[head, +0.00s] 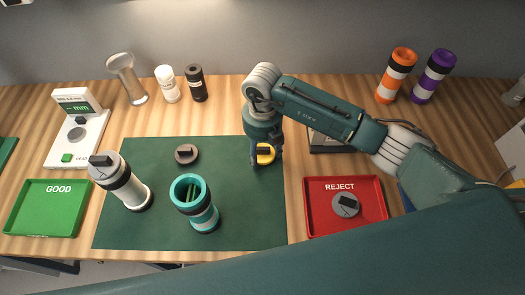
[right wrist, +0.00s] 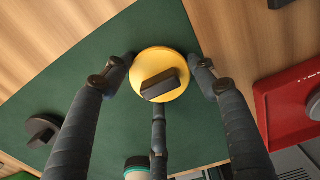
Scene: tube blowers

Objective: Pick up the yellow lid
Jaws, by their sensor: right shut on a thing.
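The yellow lid (head: 268,156) is at the back right of the green mat (head: 240,215), partly hidden by my right gripper (head: 265,160). In the right wrist view the yellow lid (right wrist: 152,66) is a round disc with a black block-shaped handle. My right gripper (right wrist: 160,78) is shut on it, with dark fingers against its rim at both sides and a third finger below. I cannot tell whether the lid touches the mat. My left gripper is not in view.
A teal tube (head: 203,213) and a white tube (head: 133,195) stand on the mat, with a dark lid (head: 187,154) behind. The red REJECT tray (head: 318,215), holding a grey lid (head: 346,204), is right; the green GOOD tray (head: 40,218) is left. Several tubes and bottles stand behind.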

